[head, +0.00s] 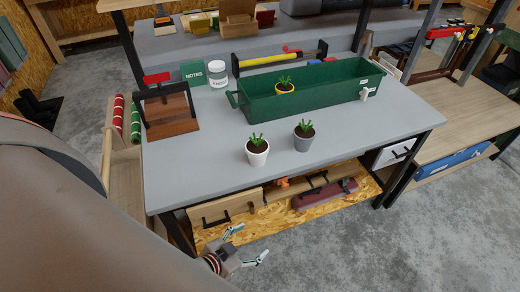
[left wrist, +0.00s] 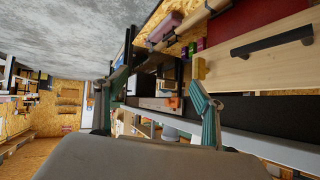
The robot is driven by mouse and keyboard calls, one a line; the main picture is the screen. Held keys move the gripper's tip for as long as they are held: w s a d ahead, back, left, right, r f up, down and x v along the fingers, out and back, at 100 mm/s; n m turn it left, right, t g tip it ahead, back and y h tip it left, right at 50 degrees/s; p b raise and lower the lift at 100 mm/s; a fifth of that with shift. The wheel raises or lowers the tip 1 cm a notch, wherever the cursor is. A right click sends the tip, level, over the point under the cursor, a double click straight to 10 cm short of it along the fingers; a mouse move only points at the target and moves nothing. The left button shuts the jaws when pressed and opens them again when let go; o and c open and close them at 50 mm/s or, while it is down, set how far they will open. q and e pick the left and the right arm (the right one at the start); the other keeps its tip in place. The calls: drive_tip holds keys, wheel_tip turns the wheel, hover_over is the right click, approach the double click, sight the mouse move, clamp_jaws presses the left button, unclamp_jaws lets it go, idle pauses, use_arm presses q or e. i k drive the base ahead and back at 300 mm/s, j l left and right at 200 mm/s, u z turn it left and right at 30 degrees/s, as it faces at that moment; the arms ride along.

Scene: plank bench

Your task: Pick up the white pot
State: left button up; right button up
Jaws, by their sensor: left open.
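The white pot (head: 258,158) stands upright on the grey bench top near its front edge and holds a small green plant in dark soil. A grey pot (head: 303,142) with a similar plant stands just right of it. A yellow pot (head: 285,90) with a plant is in the green trough (head: 330,92) behind them. My left gripper (head: 247,246) is open and empty in front of the bench, below the top and apart from the white pot. Its spread fingers also show in the left wrist view (left wrist: 158,88), where I cannot make out the white pot. My right gripper is not in view.
The bench top (head: 205,160) is clear left of the white pot. A wooden holder (head: 168,112), a white jar (head: 217,74) and a green notes box (head: 193,72) stand at the back left. Under the top are a drawer (head: 228,207) and a shelf holding a dark red toolbox (head: 325,194).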

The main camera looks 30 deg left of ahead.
sight(257, 150)
drive_tip(key=i+l+u, duration=0.1)
drive_tip(key=u, duration=0.3)
drive_tip(key=l+u, duration=0.15)
drive_tip(key=u, duration=0.25)
drive_tip(key=i+l+u, duration=0.1)
drive_tip(key=u, duration=0.3)
drive_tip(key=l+u, duration=0.25)
drive_tip(key=l, duration=0.25)
drive_tip(key=l+u, duration=0.25)
drive_tip(key=l, duration=0.25)
